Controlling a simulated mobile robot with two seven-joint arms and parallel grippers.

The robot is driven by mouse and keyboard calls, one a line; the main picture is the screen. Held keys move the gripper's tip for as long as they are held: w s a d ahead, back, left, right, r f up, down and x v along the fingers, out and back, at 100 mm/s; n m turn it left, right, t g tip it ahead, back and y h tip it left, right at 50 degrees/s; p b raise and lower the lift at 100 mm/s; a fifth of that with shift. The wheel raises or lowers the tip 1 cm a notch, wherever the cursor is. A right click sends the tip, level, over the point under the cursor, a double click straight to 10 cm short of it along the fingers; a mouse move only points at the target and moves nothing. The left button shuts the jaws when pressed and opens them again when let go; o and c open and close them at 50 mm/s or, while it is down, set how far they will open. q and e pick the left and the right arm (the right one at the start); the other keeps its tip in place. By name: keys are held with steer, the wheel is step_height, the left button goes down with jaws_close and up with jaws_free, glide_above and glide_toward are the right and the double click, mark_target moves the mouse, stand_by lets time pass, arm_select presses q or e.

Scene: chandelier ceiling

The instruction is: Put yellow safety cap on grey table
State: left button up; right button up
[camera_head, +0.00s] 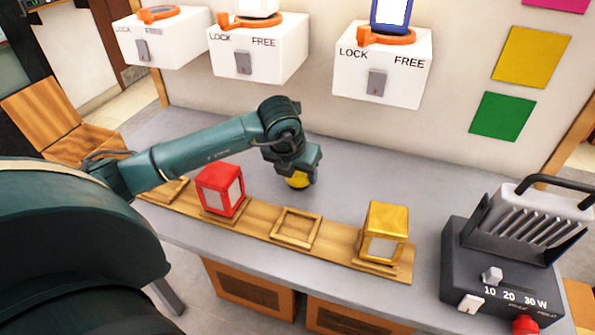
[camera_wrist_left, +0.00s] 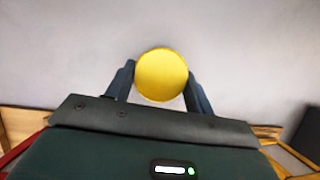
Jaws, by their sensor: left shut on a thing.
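The yellow safety cap (camera_head: 298,180) is round and sits between the fingers of my left gripper (camera_head: 301,181). In the left wrist view the cap (camera_wrist_left: 161,75) shows as a yellow disc with a dark finger on each side, and the left gripper (camera_wrist_left: 160,82) is shut on it. The grey table (camera_head: 360,180) is below the cap, with bare surface around it. I cannot tell whether the cap touches the table. My right gripper is not in view.
A wooden rack (camera_head: 258,232) along the table's front holds a red lantern-like box (camera_head: 220,190) and a gold one (camera_head: 385,232). A dark device (camera_head: 500,255) with a handle stands at right. White LOCK/FREE boxes (camera_head: 382,75) line the wall. The table behind the rack is clear.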

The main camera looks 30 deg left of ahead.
arm_select(q)
steer(key=shift+f, duration=0.2)
steer(key=shift+f, duration=0.15)
steer(key=o, duration=1)
steer(key=shift+c, duration=0.2)
steer(key=v, duration=1.2)
steer(key=shift+p, duration=0.3)
